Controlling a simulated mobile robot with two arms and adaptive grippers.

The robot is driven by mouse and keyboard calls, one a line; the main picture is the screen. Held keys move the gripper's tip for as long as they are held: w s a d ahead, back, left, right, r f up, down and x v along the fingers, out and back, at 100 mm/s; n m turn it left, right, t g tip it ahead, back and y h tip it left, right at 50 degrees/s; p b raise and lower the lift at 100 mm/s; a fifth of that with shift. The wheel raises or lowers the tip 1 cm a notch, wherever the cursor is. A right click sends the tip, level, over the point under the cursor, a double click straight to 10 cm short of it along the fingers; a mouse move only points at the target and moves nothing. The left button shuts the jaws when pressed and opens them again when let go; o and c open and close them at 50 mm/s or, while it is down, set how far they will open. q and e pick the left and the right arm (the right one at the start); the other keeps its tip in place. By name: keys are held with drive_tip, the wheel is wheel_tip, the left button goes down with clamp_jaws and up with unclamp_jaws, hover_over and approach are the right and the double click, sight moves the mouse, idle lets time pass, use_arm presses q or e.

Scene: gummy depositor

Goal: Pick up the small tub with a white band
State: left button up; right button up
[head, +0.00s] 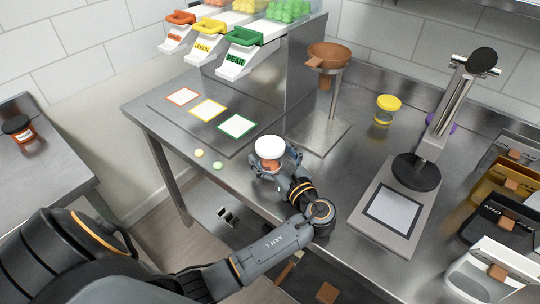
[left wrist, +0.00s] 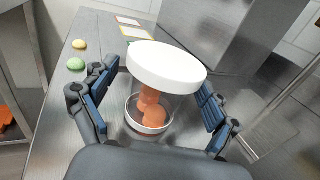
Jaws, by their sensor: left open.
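The small tub with a white lid (head: 270,147) stands upright on the steel table near its front edge. It is clear, holds orange gummies and has a white band near its base; it also shows in the left wrist view (left wrist: 166,66). My left gripper (head: 276,160) is open around the tub, one finger on each side. In the left wrist view, the left finger shows a gap to the tub; whether the right finger touches it I cannot tell. My right gripper is not in view.
Two loose gummies (head: 208,159) lie left of the tub. Behind stand the dispenser (head: 300,75) and a funnel stand (head: 328,57). A yellow-lidded tub (head: 387,106), a press (head: 425,165) and pouches (head: 500,215) are to the right. A black-lidded tub (head: 18,127) is on the left table.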

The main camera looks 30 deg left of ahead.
sight(270, 144)
use_arm(q)
drive_tip(key=shift+w+a, duration=0.2)
drive_tip(key=shift+a, duration=0.15)
drive_tip(key=c, duration=1.2)
drive_tip(key=shift+d, duration=0.1)
drive_tip(key=shift+c, duration=0.3)
drive_tip(key=shift+r, duration=0.1)
drive_tip(key=shift+r, duration=0.55)
wheel_tip(270, 144, up, 2)
drive_tip(key=s+d+r, duration=0.7)
drive_tip(key=s+r, duration=0.2)
drive_tip(key=s, duration=0.3)
drive_tip(key=shift+d+r+b, duration=0.15)
drive_tip(key=shift+r+b, duration=0.15)
drive_tip(key=shift+r, duration=0.05)
